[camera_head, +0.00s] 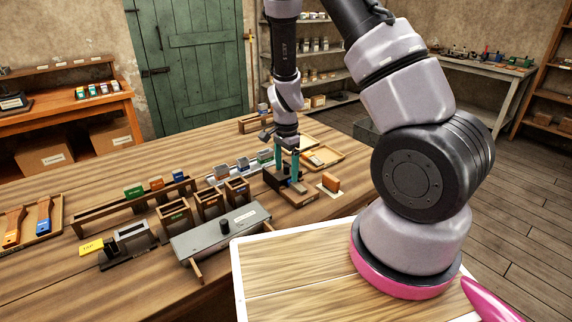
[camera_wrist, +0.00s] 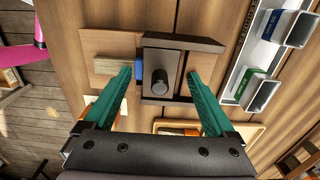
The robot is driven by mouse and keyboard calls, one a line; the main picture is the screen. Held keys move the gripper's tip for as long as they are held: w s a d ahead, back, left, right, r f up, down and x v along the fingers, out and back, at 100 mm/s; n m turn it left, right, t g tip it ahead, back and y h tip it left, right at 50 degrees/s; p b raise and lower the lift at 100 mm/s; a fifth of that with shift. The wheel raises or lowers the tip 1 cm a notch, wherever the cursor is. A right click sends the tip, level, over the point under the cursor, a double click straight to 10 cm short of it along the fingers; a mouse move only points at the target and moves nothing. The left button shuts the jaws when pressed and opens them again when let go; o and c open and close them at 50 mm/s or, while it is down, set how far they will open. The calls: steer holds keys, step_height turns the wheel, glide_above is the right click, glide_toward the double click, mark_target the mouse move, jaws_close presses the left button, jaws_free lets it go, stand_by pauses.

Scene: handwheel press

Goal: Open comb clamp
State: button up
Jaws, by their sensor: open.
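What looks like the comb clamp is a small dark-brown frame (camera_wrist: 185,42) on a flat wooden base (camera_wrist: 108,42) in the wrist view. A round black knob (camera_wrist: 159,82) stands at its middle. A blue piece (camera_wrist: 138,75) and a pale wooden strip (camera_wrist: 108,66) lie to the left of the knob. In the head view the clamp (camera_head: 298,188) is partly hidden by my gripper (camera_head: 287,178). My gripper, with teal fingers, also shows in the wrist view (camera_wrist: 159,74); it is open, with one finger on each side of the knob. I see no contact with the knob.
A grey rail with labelled blocks (camera_wrist: 256,90) runs to the right of the clamp in the wrist view. In the head view an orange-brown block (camera_head: 330,182) stands just right of the clamp, and wooden boxes (camera_head: 208,205) and a grey-topped bench unit (camera_head: 222,232) stand left.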

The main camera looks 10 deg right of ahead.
steer(key=c, duration=1.1)
steer(key=shift+w+a, duration=0.3)
steer(key=shift+w, duration=0.4)
steer(key=shift+w+a, duration=0.25)
steer(key=shift+w, duration=0.45)
steer(key=shift+w+a, duration=0.3)
steer(key=shift+w, duration=0.4)
steer(key=o, duration=1.2)
steer(key=shift+r, duration=4.05)
